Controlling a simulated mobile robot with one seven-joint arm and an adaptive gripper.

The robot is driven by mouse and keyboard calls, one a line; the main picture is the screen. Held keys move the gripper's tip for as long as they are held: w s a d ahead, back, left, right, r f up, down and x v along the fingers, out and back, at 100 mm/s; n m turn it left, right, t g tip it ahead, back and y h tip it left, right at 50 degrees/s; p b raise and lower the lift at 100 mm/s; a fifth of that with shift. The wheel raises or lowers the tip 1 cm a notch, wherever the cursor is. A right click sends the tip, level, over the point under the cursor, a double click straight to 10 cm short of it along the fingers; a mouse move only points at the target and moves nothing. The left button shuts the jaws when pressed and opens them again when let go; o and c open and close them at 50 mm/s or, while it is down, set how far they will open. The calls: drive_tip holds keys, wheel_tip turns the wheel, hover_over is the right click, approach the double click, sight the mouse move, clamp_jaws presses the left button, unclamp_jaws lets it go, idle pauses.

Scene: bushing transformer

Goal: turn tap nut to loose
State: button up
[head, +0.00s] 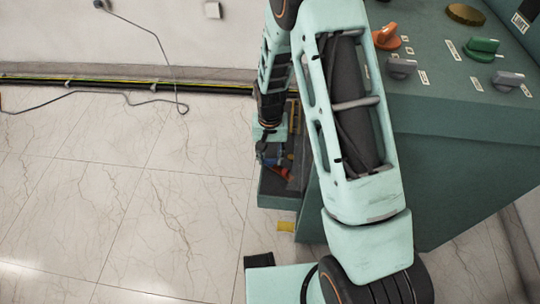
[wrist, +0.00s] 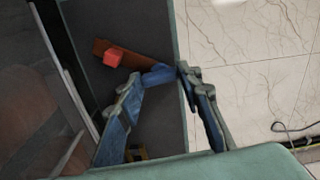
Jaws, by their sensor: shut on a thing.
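In the wrist view my gripper (wrist: 160,76) has its two blue-lined fingers on either side of a small blue piece, likely the tap nut (wrist: 158,75), and is shut on it. The blue piece sits at the end of a brown-red bar (wrist: 128,52) inside a dark grey recess. A red block (wrist: 113,57) is on that bar, left of the fingers. In the head view my gripper (head: 268,152) is small, low beside the green cabinet and partly dark. The tap nut cannot be made out there.
The green transformer cabinet (head: 450,180) stands at right, with orange, grey and green knobs on top. A cable runs along the wall.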

sight(270, 159)
drive_tip(key=n+p, duration=0.1)
drive_tip(key=n, duration=0.4)
drive_tip(key=shift+r+n, duration=0.1)
drive_tip(key=shift+n, duration=0.2)
drive_tip(key=n+p, duration=0.1)
drive_tip(key=n, duration=0.4)
drive_tip(key=shift+n, duration=0.3)
drive_tip(key=o, duration=1.2)
drive_tip(key=shift+c, duration=0.2)
wheel_tip(270, 159, up, 12)
